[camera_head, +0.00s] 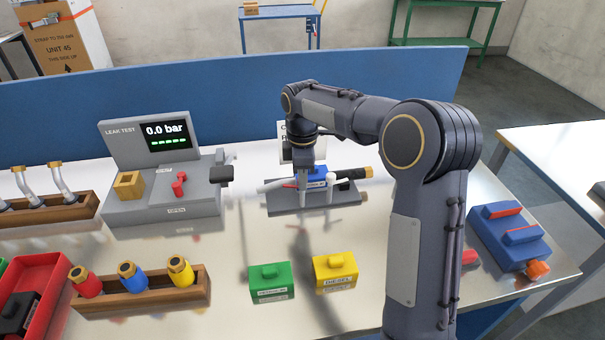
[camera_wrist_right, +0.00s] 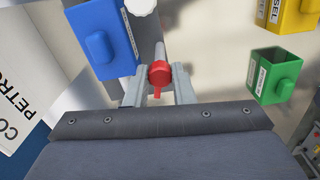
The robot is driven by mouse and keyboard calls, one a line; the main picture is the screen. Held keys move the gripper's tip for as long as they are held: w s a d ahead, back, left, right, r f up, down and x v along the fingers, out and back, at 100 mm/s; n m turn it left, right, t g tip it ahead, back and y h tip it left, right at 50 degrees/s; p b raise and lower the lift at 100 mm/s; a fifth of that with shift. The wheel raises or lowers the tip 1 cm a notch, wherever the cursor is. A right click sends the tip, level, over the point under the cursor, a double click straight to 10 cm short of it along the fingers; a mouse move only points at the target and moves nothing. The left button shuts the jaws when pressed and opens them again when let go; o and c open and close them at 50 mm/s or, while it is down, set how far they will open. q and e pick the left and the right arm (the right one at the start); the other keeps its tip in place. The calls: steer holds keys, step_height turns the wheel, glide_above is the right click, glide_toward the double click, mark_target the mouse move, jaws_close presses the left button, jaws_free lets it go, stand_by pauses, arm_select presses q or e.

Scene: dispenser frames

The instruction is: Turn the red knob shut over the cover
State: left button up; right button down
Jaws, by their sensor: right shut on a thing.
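The red knob (camera_wrist_right: 159,72) sits at the end of a grey tube, between the two fingers of my right gripper (camera_wrist_right: 158,90), which is shut on it in the right wrist view. In the head view only a sliver of red shows beside my right gripper (camera_head: 302,180). The blue cover (camera_wrist_right: 108,45) is just beside the knob and the left finger in the wrist view; I cannot tell whether they touch. In the head view the cover (camera_head: 317,176) is partly hidden behind my right wrist, above a grey stand (camera_head: 345,197). My left gripper is out of view.
A grey leak test station (camera_head: 190,208), its screen at 0.0 bar, stands left of the stand. Green (camera_head: 270,281) and yellow (camera_head: 335,268) covers lie in front. A blue box (camera_head: 505,237) is at right. A blue panel (camera_head: 235,97) runs behind.

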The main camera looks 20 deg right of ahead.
steer(key=m+p, duration=0.1)
steer(key=m, duration=0.2)
steer(key=shift+r, duration=0.15)
steer(key=m+p, duration=0.1)
steer(key=m, duration=0.3)
steer(key=shift+p, duration=0.3)
steer(key=m, duration=0.3)
steer(key=shift+m+p, duration=0.3)
steer(key=shift+p, duration=0.1)
steer(key=shift+m+p, duration=0.35)
steer(key=shift+m, duration=1.55)
steer(key=c, duration=1.2)
jaws_free()
steer(key=shift+c, duration=0.2)
